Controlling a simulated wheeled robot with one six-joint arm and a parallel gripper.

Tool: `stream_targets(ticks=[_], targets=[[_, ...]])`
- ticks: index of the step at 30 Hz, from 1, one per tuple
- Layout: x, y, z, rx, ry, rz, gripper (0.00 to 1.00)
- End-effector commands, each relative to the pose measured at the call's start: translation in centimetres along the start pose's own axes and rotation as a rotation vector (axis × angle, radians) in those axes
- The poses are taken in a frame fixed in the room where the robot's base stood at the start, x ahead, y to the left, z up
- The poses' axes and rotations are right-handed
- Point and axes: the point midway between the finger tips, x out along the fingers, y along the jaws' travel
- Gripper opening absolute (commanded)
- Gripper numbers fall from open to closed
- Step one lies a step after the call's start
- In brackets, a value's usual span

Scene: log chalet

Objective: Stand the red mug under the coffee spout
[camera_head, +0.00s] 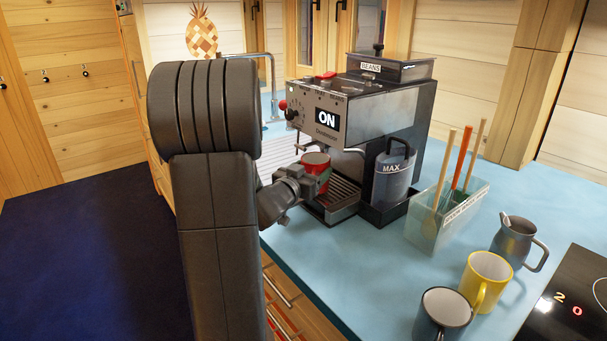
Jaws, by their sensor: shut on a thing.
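The red mug (314,176) is upright at the front of the coffee machine (352,120), over or on its slatted drip tray (346,194). My gripper (316,184) is shut on the mug from the left front. I cannot tell whether the mug's base touches the tray. My arm and gripper hide part of the mug's lower left side.
A clear bin (452,222) with wooden and red-handled utensils stands right of the machine. A metal jug (513,243), a yellow mug (486,279) and a dark blue mug (444,315) stand nearer, beside a hob (575,305). The blue counter (350,270) is clear in front of the machine.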

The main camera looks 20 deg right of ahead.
Motion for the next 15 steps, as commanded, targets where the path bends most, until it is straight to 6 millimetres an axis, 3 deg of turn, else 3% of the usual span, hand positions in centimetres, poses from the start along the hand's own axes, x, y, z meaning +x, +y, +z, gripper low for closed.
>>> stream_targets(ticks=[15], targets=[[3.2, 1.4, 0.1, 0.000, 0.001, 0.001, 0.41]])
